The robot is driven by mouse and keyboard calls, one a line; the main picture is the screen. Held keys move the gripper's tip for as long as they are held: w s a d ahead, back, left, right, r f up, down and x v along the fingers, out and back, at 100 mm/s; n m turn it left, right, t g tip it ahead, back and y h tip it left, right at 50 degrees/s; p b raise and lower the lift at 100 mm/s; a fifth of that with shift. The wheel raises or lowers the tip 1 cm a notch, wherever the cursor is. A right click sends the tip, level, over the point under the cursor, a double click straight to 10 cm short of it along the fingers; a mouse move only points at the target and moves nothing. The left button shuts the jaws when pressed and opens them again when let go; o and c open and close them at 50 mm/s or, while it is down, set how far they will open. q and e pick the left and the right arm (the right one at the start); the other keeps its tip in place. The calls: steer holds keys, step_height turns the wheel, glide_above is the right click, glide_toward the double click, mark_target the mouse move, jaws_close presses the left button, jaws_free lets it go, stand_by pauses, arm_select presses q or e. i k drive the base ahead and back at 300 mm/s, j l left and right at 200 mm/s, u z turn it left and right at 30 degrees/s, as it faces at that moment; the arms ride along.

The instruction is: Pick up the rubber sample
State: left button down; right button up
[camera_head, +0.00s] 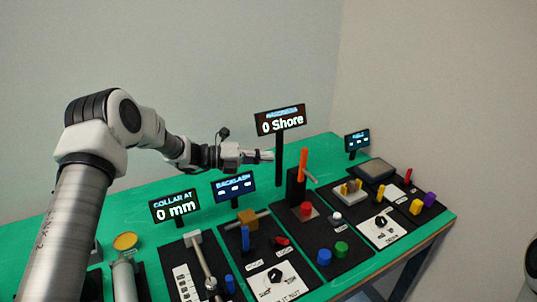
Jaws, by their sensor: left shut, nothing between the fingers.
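My left gripper (266,155) reaches in from the left above the back of the green table. It is shut and empty, just left of the post of the display reading "0 Shore" (281,123). Under that display stands a black tester with an orange lever (303,165). At its station are a red block (306,208), a blue cylinder (324,257), a green cylinder (341,249) and a small grey-white piece (336,217). I cannot tell which of these is the rubber sample. The gripper is apart from all of them.
The green table (120,212) carries several black station boards. A "COLLAR AT 0 mm" display (174,206) and a "BACKLASH" display (234,186) stand left of the tester. Yellow and purple blocks (430,199) lie at the right. The table's back strip is mostly clear.

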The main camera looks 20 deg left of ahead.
mark_target(307, 207)
steer(key=k, duration=1)
